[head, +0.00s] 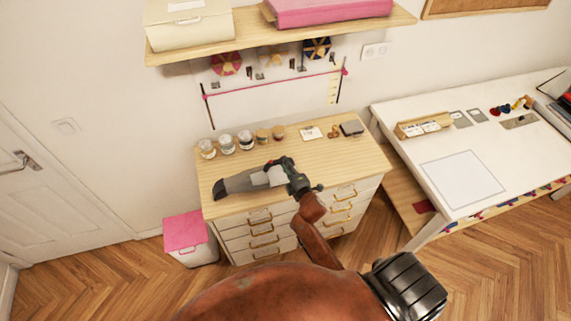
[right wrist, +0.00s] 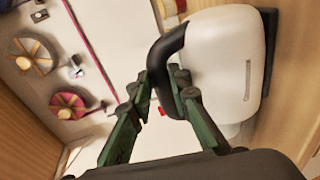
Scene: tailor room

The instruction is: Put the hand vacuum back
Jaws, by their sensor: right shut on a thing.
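The hand vacuum has a grey nozzle (head: 235,184) and a pale body. In the head view it is over the front part of the wooden cabinet top (head: 345,160), nozzle pointing left. My right gripper (head: 288,174) is at its right end. In the right wrist view, the green fingers (right wrist: 160,92) are shut on the vacuum's black handle, beside its white body (right wrist: 226,65). Whether the vacuum touches the cabinet top is unclear. My left gripper is not in view.
Several small jars (head: 245,140) stand along the cabinet's back left, with a dark box (head: 352,128) at the back right. A wooden shelf (head: 290,36) hangs above. A pink-lidded bin (head: 184,232) stands at left; a white table (head: 465,130) is at right.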

